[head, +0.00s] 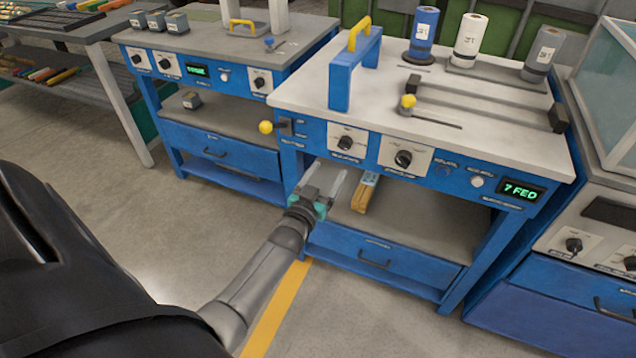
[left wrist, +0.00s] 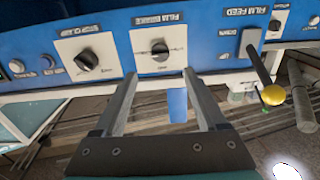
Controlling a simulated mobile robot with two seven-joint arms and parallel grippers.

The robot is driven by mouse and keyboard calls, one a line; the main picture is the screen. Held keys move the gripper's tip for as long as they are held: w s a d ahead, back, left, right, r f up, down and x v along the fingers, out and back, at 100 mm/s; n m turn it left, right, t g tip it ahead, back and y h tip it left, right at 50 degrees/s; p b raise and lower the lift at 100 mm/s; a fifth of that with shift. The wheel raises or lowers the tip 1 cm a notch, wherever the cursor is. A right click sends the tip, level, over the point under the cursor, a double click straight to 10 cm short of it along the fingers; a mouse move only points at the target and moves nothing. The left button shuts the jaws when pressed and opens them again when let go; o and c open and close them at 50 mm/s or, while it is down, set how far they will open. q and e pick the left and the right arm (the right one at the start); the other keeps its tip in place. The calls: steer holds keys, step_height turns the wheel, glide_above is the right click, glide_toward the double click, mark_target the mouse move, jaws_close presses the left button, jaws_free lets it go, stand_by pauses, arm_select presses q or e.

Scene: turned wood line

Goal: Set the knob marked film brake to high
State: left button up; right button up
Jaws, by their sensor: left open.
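The film brake knob (head: 345,142) is a black knob on a white plate on the blue front panel of the middle bench. In the left wrist view, which shows the panel upside down, the film brake knob (left wrist: 160,51) sits under its label, just beyond my fingertips. Its exact setting is too small to read. My left gripper (head: 327,174) is open and empty, in front of and below the panel; its two fingers (left wrist: 160,74) point towards the knob without visibly touching it. My right gripper is not in view.
A second black knob (head: 403,158) is right of the film brake knob. The film feed lever with a yellow ball (head: 266,127) juts out at left. A display (head: 523,191) reads 7 FED. A wooden block (head: 364,193) lies on the shelf below.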

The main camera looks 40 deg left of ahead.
arm_select(q)
steer(key=shift+p+v, duration=0.6)
steer(key=shift+v, duration=1.95)
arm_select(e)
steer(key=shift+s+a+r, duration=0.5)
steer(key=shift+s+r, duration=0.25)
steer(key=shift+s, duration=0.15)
